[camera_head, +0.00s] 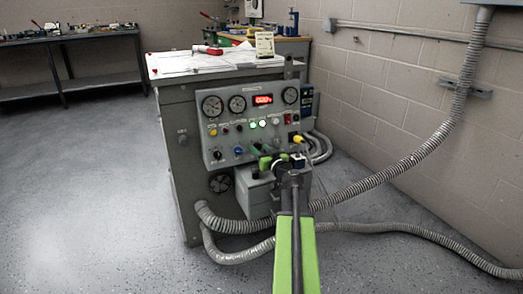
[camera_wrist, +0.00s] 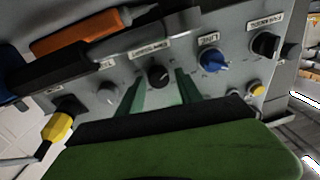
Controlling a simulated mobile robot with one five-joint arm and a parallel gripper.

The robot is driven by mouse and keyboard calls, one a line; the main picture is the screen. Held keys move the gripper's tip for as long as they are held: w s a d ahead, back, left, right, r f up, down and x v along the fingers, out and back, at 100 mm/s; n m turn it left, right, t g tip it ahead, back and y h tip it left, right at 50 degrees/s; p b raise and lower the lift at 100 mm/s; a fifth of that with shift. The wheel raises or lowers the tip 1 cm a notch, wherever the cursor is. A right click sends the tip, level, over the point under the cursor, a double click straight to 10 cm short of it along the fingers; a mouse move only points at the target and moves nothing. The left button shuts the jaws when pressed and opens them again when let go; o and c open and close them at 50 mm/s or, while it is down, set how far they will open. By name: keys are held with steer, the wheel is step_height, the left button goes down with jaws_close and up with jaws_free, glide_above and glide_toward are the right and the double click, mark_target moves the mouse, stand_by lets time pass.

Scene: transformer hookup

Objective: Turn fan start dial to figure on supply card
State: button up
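My gripper (camera_head: 277,158) is at the lower row of the grey control panel (camera_head: 225,130). In the wrist view, its two dark green fingers (camera_wrist: 161,92) stand apart, with a black dial (camera_wrist: 157,75) between and just beyond the tips. I cannot tell whether they touch it. A label sits by the dial, but its print is unreadable, so I cannot confirm it is the fan start dial. My gripper hides this part of the panel in the head view. A small pale card (camera_head: 265,44), perhaps the supply card, stands on the cabinet top; its figures are unreadable.
A blue knob (camera_wrist: 213,60) and another black knob (camera_wrist: 265,43) lie right of the dial in the wrist view. A yellow-ended part (camera_wrist: 57,127) and an orange-and-black object (camera_wrist: 80,38) are at left. Grey conduits (camera_head: 385,180) run right of the cabinet.

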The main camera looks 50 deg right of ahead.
steer(key=shift+d, duration=0.1)
jaws_close()
steer(key=shift+s+d, duration=0.15)
